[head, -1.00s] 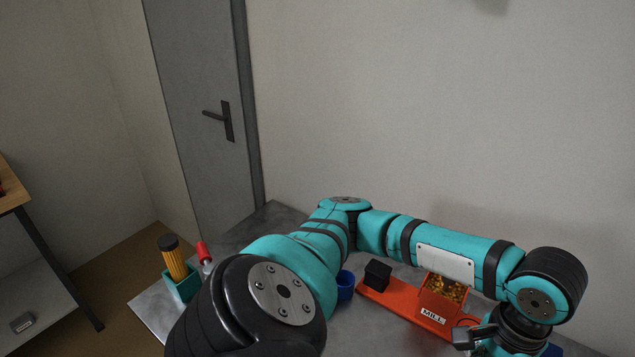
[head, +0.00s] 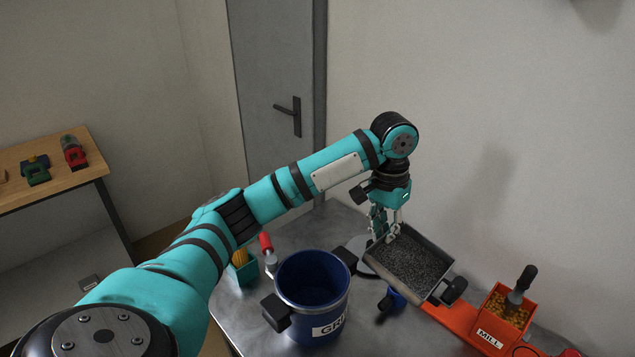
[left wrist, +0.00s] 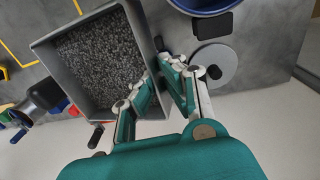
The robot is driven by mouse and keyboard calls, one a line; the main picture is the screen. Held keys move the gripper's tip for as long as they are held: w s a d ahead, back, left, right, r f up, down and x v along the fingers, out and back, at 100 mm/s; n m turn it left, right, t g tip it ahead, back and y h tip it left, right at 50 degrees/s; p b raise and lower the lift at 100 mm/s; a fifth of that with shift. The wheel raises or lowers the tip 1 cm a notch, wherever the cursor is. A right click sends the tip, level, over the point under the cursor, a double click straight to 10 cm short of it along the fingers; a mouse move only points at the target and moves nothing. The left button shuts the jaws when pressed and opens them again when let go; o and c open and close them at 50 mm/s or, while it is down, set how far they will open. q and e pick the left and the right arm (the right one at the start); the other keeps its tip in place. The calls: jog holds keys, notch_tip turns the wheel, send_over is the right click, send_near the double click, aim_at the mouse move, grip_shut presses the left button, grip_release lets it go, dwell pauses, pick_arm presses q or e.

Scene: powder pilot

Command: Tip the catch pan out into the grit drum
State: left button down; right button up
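The catch pan (head: 437,248) is a grey square tray holding dark grey grit; it fills the upper left of the left wrist view (left wrist: 133,20). My left gripper (head: 386,230) is shut on the pan's near wall in the wrist view (left wrist: 160,72). The pan looks roughly level, just right of the grit drum. The grit drum (head: 312,265) is an open blue drum with black side handles and a partly hidden "GRI" label; its rim shows at the top of the wrist view (left wrist: 205,10). My right gripper is out of view.
An orange mill (head: 492,335) with yellow grains and a dark-handled scoop stands right. A blue cup (head: 393,299) sits below the pan. A round grey lid (left wrist: 213,62) lies beside the gripper. A green holder (head: 244,272) and red-handled tool (head: 267,243) stand left of the drum.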

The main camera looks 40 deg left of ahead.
pick_arm(q)
jog(key=w+a+r+m, duration=0.1)
jog(key=w+a+r, duration=0.2)
jog(key=w+a, duration=0.75)
jog(key=s+a+f+m+p, duration=0.1)
jog(key=s+a+f+m, duration=0.1)
jog(key=a, duration=0.3)
jog(key=s+a+f+m+h, duration=0.1)
jog(key=s+a+f, duration=0.1)
jog(key=a, duration=0.4)
jog(key=shift+f+m+h+p, duration=0.3)
jog(key=shift+f+m+p, duration=0.1)
jog(key=shift+f, duration=0.3)
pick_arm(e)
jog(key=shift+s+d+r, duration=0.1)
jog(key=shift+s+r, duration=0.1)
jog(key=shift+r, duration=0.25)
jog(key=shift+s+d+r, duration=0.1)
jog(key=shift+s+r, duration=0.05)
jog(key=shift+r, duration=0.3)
pick_arm(q)
jog(key=shift+r, duration=0.1)
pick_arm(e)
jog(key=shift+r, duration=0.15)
